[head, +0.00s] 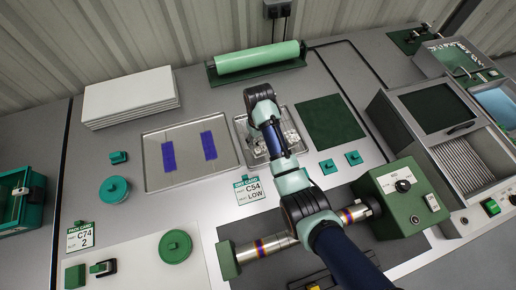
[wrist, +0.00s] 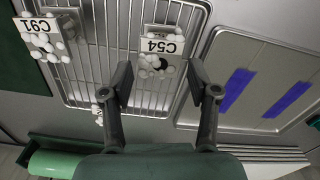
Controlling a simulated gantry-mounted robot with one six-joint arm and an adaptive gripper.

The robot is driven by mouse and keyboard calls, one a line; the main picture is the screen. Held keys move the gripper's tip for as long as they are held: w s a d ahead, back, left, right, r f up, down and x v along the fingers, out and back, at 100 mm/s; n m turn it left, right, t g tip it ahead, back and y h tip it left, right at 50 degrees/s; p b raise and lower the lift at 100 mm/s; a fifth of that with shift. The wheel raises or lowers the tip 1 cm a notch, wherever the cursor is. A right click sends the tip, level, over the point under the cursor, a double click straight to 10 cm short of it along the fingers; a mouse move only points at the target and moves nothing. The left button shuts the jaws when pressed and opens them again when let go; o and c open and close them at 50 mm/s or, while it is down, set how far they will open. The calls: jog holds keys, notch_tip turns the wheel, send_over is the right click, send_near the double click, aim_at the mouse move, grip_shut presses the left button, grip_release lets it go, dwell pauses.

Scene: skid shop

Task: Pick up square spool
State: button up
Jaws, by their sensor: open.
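No piece is clearly recognisable as the square spool. Two small teal squarish pieces, one (head: 328,167) and another (head: 354,158), lie right of the arm. A green block (head: 75,276) sits at the lower left, and a small teal piece (head: 118,157) lies left of the tray. None is near the fingers.
White round pieces (wrist: 157,66) lie by the C54 card in the rack. A metal tray (head: 150,180) with two blue strips is left of it, a dark green mat (head: 330,121) right. A green control box (head: 403,197) and a metal shaft (head: 270,246) stand in front.

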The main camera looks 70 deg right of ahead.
aim_at(259, 145)
notch_tip(259, 145, down, 6)
jog(key=shift+r+b, duration=0.1)
jog(key=shift+b, duration=0.85)
jog(key=c, duration=1)
jog(key=shift+r, duration=0.15)
jog(key=shift+c, duration=0.6)
jog(key=shift+r, duration=0.3)
notch_tip(259, 145, up, 19)
jog(key=p, duration=1)
jog(key=shift+r+p, duration=0.15)
jog(key=shift+p, duration=0.25)
